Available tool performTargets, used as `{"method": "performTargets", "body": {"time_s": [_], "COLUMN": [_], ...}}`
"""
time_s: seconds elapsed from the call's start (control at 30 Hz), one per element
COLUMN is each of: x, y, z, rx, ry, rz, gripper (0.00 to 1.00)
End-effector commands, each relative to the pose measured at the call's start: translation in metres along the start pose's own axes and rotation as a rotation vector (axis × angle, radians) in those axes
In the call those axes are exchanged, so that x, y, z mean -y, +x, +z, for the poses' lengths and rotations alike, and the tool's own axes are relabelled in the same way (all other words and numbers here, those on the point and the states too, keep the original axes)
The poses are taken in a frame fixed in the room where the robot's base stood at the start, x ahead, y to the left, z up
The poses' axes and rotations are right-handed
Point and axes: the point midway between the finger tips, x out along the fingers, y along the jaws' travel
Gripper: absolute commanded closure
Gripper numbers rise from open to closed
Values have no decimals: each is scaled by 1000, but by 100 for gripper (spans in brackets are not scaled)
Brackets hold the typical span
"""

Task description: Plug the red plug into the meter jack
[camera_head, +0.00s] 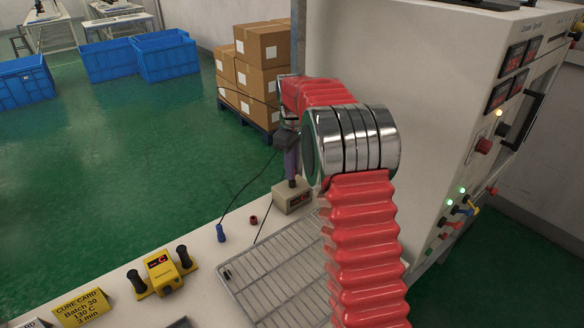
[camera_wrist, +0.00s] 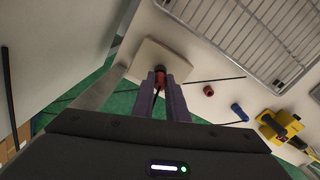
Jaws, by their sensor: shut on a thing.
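My gripper (camera_wrist: 164,88) points down with its purple fingers shut on the red plug (camera_wrist: 158,80). The plug's red body shows between the fingertips in the wrist view. The fingers are over the beige meter box (camera_wrist: 142,56), which stands on the bench. In the head view my gripper (camera_head: 291,165) is upright just above the meter (camera_head: 290,200), partly behind my red-sleeved arm. The jack is hidden by the plug and fingers, so I cannot tell whether the plug's tip is inside it.
A small red ring-like piece (camera_head: 253,220) and a blue plug (camera_head: 220,232) with a black lead stand near the meter. A wire rack (camera_head: 240,290) lies in front. A yellow device (camera_head: 160,272) and a cure card (camera_head: 82,308) are farther left. A tall grey cabinet (camera_head: 415,110) rises at right.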

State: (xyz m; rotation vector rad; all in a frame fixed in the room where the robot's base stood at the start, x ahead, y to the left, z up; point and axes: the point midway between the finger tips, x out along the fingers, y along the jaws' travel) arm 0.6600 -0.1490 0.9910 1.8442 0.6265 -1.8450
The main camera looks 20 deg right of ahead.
Motion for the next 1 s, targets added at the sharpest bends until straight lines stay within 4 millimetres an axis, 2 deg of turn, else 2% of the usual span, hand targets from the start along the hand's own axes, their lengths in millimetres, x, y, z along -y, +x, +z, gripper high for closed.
{"method": "performTargets", "body": {"time_s": [0.5,0.53,0.8,1.0], "x": [0,0,0,0], "y": [10,10,9,9], "z": [0,0,0,0], "rx": [0,0,0,0], "ry": [0,0,0,0], "rz": [0,0,0,0], "gripper": [100,86,67,65]}}
